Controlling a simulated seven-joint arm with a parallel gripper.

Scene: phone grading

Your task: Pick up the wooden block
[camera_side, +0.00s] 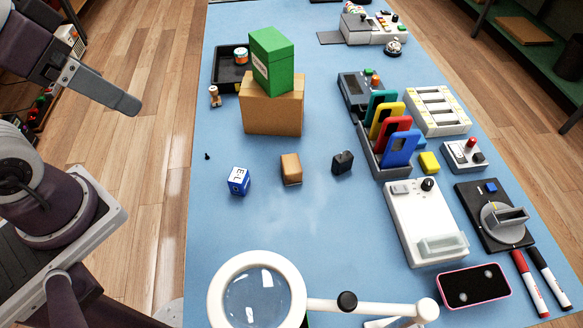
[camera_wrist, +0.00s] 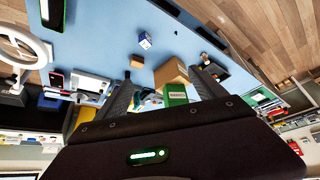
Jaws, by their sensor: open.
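The wooden block (camera_side: 291,169), a small brown upright block, stands on the blue mat (camera_side: 270,230) between a blue-and-white lettered cube (camera_side: 239,181) and a small black block (camera_side: 342,162). In the wrist view the wooden block (camera_wrist: 137,61) is small and lies beyond my gripper, up and to the left of its fingers. My gripper (camera_side: 122,100) is at the upper left in the side view, raised and well apart from the block. In the wrist view my gripper (camera_wrist: 163,75) shows two spread fingers with nothing held between them.
A cardboard box (camera_side: 272,112) with a green box (camera_side: 272,60) on top stands behind the block, beside a black tray (camera_side: 226,76). A rack of coloured phones (camera_side: 385,150) stands to the right. A magnifier lamp (camera_side: 215,290) is in front. The mat around the block is mostly clear.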

